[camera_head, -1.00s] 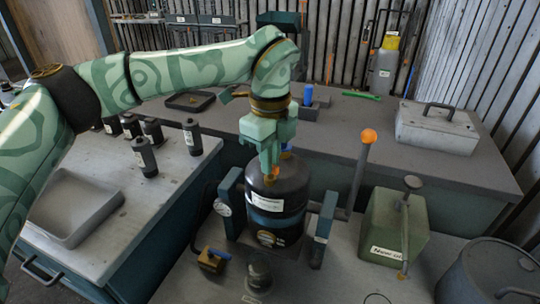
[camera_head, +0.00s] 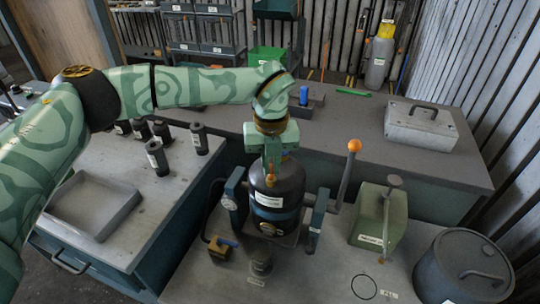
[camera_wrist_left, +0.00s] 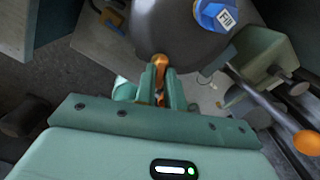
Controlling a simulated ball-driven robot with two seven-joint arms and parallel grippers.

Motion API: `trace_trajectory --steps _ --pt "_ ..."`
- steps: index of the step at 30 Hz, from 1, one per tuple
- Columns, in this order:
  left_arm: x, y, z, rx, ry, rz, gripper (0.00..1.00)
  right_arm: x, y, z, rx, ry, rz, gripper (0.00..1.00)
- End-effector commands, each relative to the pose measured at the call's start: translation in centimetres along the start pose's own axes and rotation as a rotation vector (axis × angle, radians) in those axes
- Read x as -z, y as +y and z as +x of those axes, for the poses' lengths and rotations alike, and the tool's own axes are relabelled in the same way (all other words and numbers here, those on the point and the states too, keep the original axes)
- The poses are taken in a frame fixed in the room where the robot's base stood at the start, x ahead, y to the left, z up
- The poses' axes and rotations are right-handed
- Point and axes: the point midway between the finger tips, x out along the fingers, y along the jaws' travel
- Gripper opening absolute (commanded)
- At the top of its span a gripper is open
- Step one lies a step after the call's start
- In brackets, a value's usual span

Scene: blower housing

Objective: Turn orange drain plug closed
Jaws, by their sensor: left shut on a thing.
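The dark cylindrical housing (camera_head: 282,184) stands upright in a blue clamp frame, with a white label on its front. My left gripper (camera_head: 271,172) reaches down against its upper left side. In the left wrist view the fingers of my left gripper (camera_wrist_left: 161,90) are shut on the orange drain plug (camera_wrist_left: 160,64), which sticks out from the dark housing's edge (camera_wrist_left: 168,25). The fingers hide part of the plug. A blue cap marked FILL (camera_wrist_left: 215,14) sits on the housing. My right gripper is not in view.
A lever with an orange ball knob (camera_head: 354,146) rises right of the housing. A green oil can (camera_head: 376,214) and a grey lidded drum (camera_head: 462,268) stand further right. A grey tray (camera_head: 94,204) and several black cylinders (camera_head: 157,158) are on the left bench.

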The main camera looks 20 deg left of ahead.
Motion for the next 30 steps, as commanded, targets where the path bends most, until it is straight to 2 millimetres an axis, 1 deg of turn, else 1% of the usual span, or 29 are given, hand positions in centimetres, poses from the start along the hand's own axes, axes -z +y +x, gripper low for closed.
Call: trace_trajectory --steps 1,12,30 --pt "0.0 0.0 -0.6 0.002 -0.003 0.041 0.0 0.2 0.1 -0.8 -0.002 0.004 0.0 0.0" --pt "-0.1 -0.1 -0.6 0.002 -0.004 0.392 0.0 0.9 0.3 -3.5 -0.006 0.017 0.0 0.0" --pt "-0.1 -0.1 -0.4 0.001 -0.006 0.961 0.0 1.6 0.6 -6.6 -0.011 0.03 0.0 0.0"
